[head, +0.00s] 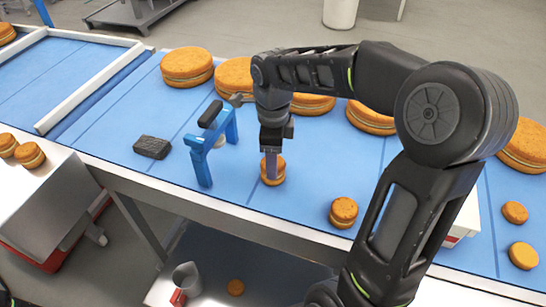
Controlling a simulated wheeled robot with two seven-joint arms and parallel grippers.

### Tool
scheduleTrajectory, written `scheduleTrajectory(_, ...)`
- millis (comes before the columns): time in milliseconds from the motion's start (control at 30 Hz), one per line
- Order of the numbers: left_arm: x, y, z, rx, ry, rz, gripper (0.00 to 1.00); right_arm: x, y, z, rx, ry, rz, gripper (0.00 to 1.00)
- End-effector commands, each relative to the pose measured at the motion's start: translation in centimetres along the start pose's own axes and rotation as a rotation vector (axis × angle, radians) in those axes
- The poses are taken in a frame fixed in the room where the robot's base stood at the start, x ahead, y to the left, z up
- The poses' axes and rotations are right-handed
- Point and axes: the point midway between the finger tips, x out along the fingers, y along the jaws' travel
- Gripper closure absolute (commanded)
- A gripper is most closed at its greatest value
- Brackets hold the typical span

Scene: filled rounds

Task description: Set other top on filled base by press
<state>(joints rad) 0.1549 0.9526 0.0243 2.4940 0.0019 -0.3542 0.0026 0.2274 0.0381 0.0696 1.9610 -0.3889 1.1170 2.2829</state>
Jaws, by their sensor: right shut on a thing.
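My right gripper (271,166) points down just right of the blue press (206,152) and is shut on a small orange-brown round (275,178). This round looks layered, and the fingers cover part of it. I cannot tell whether a top is held over a base or the whole round is gripped, nor whether it touches the mat. Another small layered round (343,212) stands to the right on the blue mat. Two thinner small rounds, one upper (514,212) and one lower (523,256), lie at the far right. My left gripper is out of view.
Several large filled rounds (187,66) stand along the back. A dark block (152,147) lies left of the press. A white frame (88,38) and small filled rounds (29,155) are at the left. A jug (187,278) is below. Mat between block and frame is clear.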

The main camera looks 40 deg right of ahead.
Motion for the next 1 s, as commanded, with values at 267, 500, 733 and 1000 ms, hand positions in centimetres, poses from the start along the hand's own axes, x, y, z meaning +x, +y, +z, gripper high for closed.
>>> scheduleTrajectory(267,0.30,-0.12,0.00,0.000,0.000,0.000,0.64,0.40,0.00,0.00,0.000,0.000,0.000,0.63)
scheduleTrajectory(500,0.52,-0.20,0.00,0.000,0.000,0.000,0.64,0.69,0.00,0.00,0.000,0.000,0.000,0.63)
scheduleTrajectory(733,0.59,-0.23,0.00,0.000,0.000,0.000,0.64,0.80,0.00,0.00,0.000,0.000,0.000,0.39)
scheduleTrajectory(1000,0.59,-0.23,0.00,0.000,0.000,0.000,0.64,0.80,0.00,0.00,0.000,0.000,0.000,0.20)
